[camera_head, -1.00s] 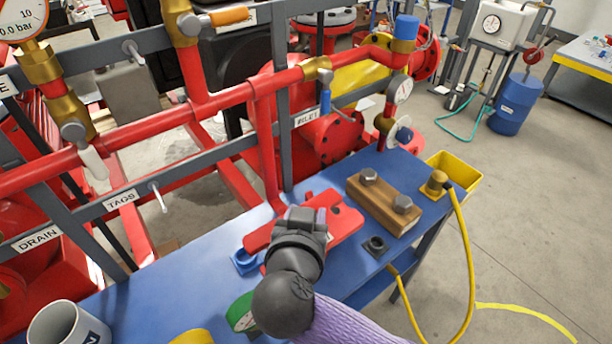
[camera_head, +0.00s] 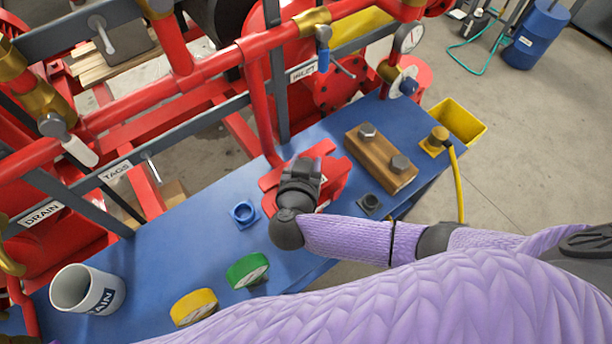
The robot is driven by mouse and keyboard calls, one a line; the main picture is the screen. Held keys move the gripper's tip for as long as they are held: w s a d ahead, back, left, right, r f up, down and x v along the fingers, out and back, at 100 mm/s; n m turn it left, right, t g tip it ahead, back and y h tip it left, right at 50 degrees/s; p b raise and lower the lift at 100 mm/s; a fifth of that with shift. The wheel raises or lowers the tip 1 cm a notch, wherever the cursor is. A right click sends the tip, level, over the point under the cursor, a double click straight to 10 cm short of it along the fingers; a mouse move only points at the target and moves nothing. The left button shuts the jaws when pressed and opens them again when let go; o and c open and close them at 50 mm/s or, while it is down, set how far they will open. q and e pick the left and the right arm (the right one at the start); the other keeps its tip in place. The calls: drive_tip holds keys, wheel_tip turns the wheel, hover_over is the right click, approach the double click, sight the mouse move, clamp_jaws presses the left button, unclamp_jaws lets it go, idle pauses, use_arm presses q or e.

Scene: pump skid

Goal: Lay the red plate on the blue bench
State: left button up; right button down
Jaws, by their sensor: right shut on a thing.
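The red plate (camera_head: 333,178) is a flat red piece with cut-outs, over the blue bench (camera_head: 184,239) near its back edge. My right gripper (camera_head: 305,170) is shut on the red plate and covers part of it. The plate looks level and very near the bench top; I cannot tell if it touches. My left gripper is not in view.
A wooden block with two bolts (camera_head: 381,158) is right of the plate. A blue square fitting (camera_head: 243,212), green tape roll (camera_head: 247,270), yellow roll (camera_head: 193,306) and mug (camera_head: 87,289) stand to the left. Red pipework (camera_head: 213,72) runs behind the bench.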

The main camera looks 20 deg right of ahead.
wheel_tip(320, 180, down, 3)
drive_tip(key=shift+f, duration=0.2)
use_arm(q)
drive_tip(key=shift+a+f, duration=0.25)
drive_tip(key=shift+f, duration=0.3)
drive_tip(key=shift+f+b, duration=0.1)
drive_tip(key=shift+b, duration=0.2)
use_arm(e)
drive_tip(key=shift+f, duration=0.15)
drive_tip(key=shift+f, duration=0.15)
drive_tip(key=shift+c, duration=1.1)
unclamp_jaws()
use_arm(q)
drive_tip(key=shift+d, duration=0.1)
